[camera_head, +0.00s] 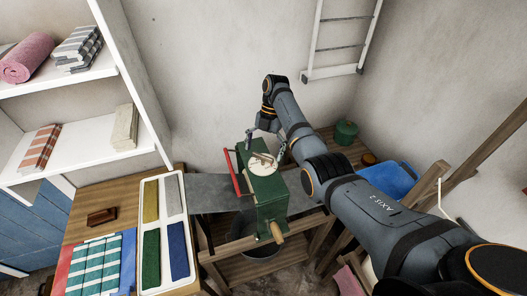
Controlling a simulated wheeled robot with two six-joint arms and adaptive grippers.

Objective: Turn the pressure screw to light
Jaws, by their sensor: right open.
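The green wringer (270,213) stands on the wooden stand in the middle of the view. On its top is a pale round dial (263,164) with a small bar across it, which looks like the pressure screw. Any marks on the dial are too small to read. My right gripper (266,146) points down at the dial's far edge, with its fingers apart, one to each side. I cannot tell whether the fingers touch the dial. A red bar (233,172) runs along the wringer's left side, and a wooden handle (277,232) sticks out at the front. My left gripper is out of view.
A white tray (152,291) with coloured strips and a stack of folded cloths (103,262) lie on the left table. A brown block (102,217) lies behind them. A bucket (262,250) is below the wringer.

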